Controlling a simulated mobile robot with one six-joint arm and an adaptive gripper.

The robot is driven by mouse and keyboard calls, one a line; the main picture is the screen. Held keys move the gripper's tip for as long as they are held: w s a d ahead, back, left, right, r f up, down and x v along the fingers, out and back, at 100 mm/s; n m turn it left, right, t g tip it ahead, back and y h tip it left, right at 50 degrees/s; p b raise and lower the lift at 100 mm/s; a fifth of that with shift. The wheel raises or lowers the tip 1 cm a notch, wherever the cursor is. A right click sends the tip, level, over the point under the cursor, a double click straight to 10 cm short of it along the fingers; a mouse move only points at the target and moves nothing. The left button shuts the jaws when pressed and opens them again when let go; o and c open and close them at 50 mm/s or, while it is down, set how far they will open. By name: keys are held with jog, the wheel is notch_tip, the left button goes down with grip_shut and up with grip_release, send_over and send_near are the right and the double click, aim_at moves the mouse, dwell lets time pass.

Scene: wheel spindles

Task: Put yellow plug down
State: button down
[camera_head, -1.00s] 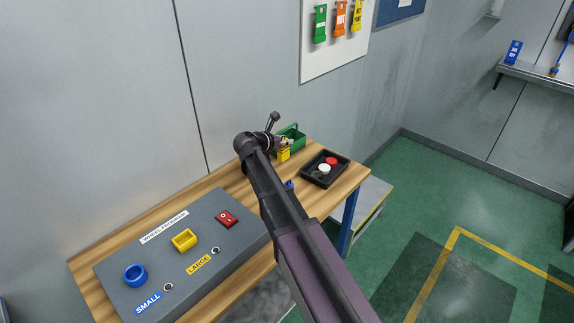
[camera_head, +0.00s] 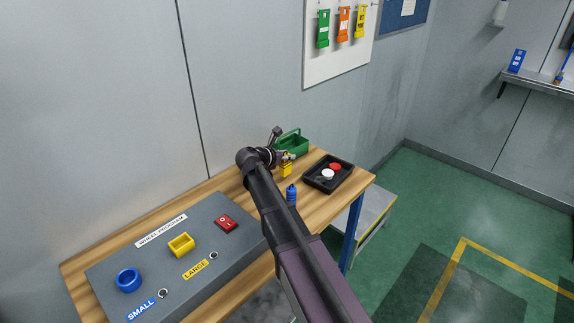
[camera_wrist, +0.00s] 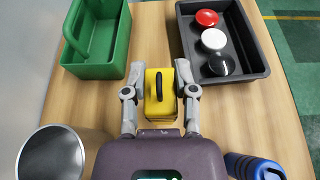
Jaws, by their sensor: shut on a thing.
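The yellow plug (camera_wrist: 160,97) is a yellow block with a black loop handle on top. In the wrist view it sits between the two fingers of my gripper (camera_wrist: 161,96), which is shut on it. The plug looks upright, low over the wooden table; I cannot tell whether its base touches the table. In the head view the plug (camera_head: 286,170) shows small beside my gripper (camera_head: 283,160), partly hidden by it.
A green caddy (camera_wrist: 96,70) stands at the far left and a black tray (camera_wrist: 245,70) with red, white and black round pieces at the far right. A metal cylinder (camera_wrist: 50,158) and a blue bottle (camera_wrist: 252,167) are nearer. The grey panel (camera_head: 150,262) has a yellow socket (camera_head: 181,244).

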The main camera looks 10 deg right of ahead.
aim_at(287, 163)
jog(key=shift+f+b, duration=1.85)
jog(key=shift+f, duration=0.15)
jog(key=shift+c, duration=2)
grip_release()
jog(key=shift+r, duration=0.25)
jog(key=p+v, duration=0.4)
jog(key=v, duration=0.8)
jog(key=shift+p, duration=0.35)
jog(key=shift+f, duration=0.2)
